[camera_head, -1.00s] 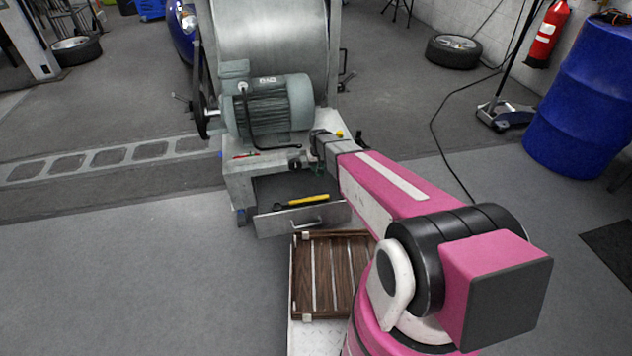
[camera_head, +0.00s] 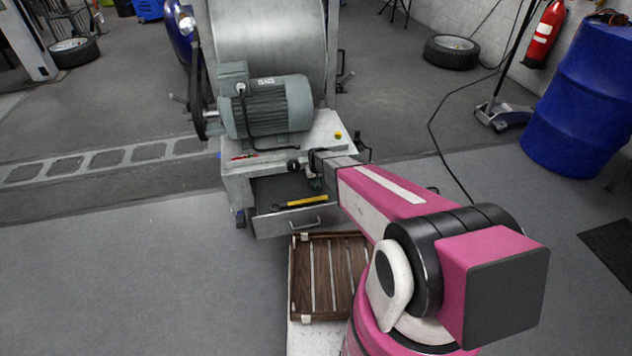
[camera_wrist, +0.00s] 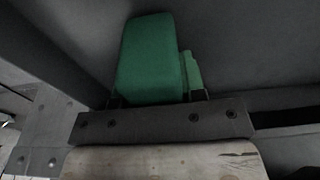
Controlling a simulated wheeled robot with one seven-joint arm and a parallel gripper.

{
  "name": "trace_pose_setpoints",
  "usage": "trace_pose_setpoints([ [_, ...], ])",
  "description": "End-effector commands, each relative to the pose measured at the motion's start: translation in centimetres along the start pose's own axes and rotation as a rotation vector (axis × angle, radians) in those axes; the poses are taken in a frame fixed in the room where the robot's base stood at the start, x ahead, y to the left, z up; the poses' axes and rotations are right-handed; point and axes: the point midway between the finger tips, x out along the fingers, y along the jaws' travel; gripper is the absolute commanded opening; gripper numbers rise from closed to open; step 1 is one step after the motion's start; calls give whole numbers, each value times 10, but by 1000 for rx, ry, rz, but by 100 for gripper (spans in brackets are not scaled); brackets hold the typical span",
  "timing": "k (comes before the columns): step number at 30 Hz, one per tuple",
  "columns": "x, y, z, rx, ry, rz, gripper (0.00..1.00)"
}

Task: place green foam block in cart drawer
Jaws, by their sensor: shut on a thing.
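The cart drawer (camera_head: 285,222) is pulled open at the front of the grey cart, below the motor. My gripper (camera_head: 316,183) is at the right part of the drawer opening, pointing down. In the wrist view my gripper (camera_wrist: 157,97) is shut on the green foam block (camera_wrist: 147,55), with a finger at each side of its near end. Dark grey surfaces surround the block there. In the head view the block is small and mostly hidden by my wrist. I cannot tell whether it touches the drawer floor.
A yellow-handled tool (camera_head: 307,202) lies in the drawer, left of my gripper. A grey motor (camera_head: 268,107) and a yellow button (camera_head: 337,135) are on the cart top. A slatted wooden tray (camera_head: 322,280) is in front of the drawer. Floor to the left is clear.

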Motion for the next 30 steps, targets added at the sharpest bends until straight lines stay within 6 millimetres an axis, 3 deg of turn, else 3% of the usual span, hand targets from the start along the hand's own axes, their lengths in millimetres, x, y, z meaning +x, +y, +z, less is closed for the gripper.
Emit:
trace_pose_setpoints([
  [5,4,0,0,0,0,0,15],
  [6,3,0,0,0,0,0,51],
  [7,3,0,0,0,0,0,60],
  [8,3,0,0,0,0,0,63],
  [20,-6,0,1,0,1,0,63],
  [30,-70,0,2,0,2,0,63],
])
